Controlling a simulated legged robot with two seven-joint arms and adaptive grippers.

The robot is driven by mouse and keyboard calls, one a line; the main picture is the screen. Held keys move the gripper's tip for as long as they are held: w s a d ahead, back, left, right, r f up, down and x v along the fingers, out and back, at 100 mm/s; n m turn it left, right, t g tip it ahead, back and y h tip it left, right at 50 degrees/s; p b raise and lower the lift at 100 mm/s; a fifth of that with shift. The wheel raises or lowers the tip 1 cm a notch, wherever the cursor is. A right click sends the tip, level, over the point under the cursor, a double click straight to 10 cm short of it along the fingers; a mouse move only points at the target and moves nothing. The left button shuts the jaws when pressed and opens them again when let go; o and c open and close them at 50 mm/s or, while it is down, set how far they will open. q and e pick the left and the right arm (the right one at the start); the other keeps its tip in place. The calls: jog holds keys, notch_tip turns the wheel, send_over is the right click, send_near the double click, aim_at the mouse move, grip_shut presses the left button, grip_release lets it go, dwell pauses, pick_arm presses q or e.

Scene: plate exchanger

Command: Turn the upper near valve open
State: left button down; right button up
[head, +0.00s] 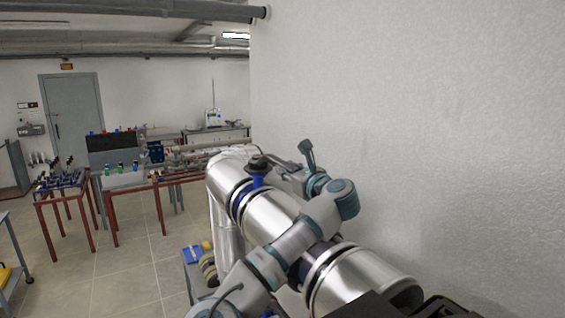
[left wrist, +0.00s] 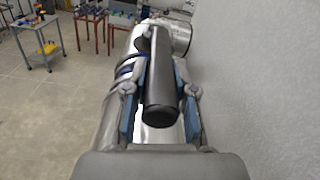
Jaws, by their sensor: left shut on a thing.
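The valve (head: 257,181) has a blue body and a dark top, and sits on the upper side of a large silver pipe. In the left wrist view, its black lever handle (left wrist: 161,104) runs lengthwise between the fingers. My left gripper (left wrist: 160,76) is shut on this handle, with blue-padded fingers on both sides. In the head view my left arm crosses in front of the pipe, and the gripper (head: 281,169) is partly hidden near the valve. My right gripper is not in view.
The silver pipe (head: 272,214) runs from lower right to the middle, close to a bare white wall (head: 420,130). Red-legged tables (head: 62,192) with small parts stand at the left. A blue-and-yellow item (head: 194,253) is below the pipe.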

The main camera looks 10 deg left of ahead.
pick_arm(q)
jog(key=shift+w+d+r+y+p, duration=0.2)
jog(key=shift+d+r+y+p, duration=0.1)
jog(key=shift+d+r+p, duration=0.1)
jog(key=shift+a, duration=0.1)
jog(key=shift+a+g, duration=0.1)
jog(key=shift+g, duration=0.2)
jog(key=c, duration=1.2)
grip_release()
jog(key=shift+o, duration=1.3)
jog(key=shift+w+f, duration=0.15)
jog(key=v, duration=1.2)
jog(key=shift+w+d+f, duration=0.3)
jog(key=shift+w+d, duration=0.05)
jog(key=shift+d, duration=0.05)
jog(key=shift+a, duration=0.15)
